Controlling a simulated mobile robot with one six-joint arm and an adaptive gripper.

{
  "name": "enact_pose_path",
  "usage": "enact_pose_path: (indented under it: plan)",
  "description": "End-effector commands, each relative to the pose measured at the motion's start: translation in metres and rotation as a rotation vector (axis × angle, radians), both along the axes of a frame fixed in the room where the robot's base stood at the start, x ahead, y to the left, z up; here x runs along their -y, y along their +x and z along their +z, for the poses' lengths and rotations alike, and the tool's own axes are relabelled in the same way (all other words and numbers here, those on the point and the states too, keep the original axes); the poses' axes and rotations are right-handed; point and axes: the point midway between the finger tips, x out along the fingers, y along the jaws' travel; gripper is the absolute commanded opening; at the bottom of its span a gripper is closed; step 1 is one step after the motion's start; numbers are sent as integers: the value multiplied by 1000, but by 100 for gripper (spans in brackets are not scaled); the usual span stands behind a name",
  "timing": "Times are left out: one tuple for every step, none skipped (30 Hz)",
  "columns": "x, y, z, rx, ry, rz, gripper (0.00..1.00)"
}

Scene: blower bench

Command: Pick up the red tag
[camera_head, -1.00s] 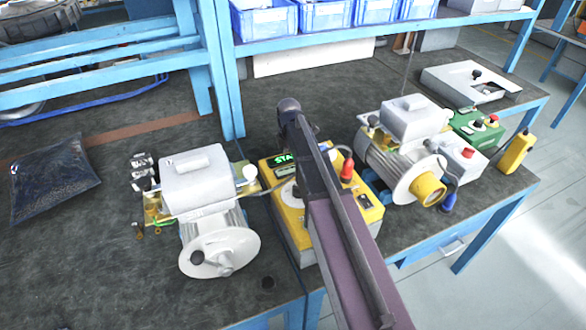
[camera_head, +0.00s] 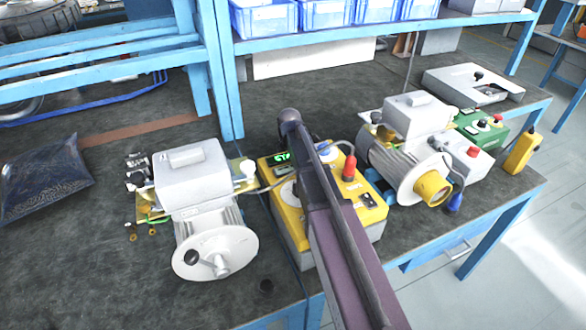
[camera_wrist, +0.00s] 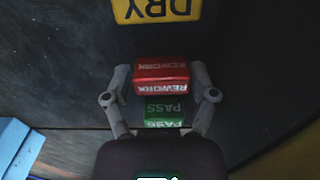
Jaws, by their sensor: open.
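The red tag (camera_wrist: 161,78), a small block lettered REWORK, shows in the wrist view between the fingertips of my gripper (camera_wrist: 160,74). The fingers are open, one on each side of it; I cannot tell whether they touch it. A green tag (camera_wrist: 164,111) lettered PASS sits just on the near side of the red one, between the lower parts of the fingers. In the head view my arm hides the gripper, and I do not see either tag.
A yellow DRY label (camera_wrist: 157,10) lies beyond the red tag. On the bench stand a left blower (camera_head: 192,178), a right blower (camera_head: 408,150), a yellow tester (camera_head: 289,222) with a green display, and a green box (camera_head: 480,124). A dark bag (camera_head: 45,178) lies left.

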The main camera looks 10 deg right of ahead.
Motion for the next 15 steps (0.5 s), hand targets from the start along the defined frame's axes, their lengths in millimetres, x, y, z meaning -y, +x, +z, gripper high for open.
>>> enact_pose_path:
  plan:
    - [0,0,0,0,0,0,74]
    - [0,0,0,0,0,0,74]
    - [0,0,0,0,0,0,74]
    - [0,0,0,0,0,0,74]
    - [0,0,0,0,0,0,74]
    - [0,0,0,0,0,0,74]
    - [0,0,0,0,0,0,74]
    - [0,0,0,0,0,0,74]
    - [0,0,0,0,0,0,71]
    - [0,0,0,0,0,0,62]
    - [0,0,0,0,0,0,54]
    - [0,0,0,0,0,0,42]
    - [0,0,0,0,0,0,33]
    - [0,0,0,0,0,0,29]
    - [0,0,0,0,0,0,28]
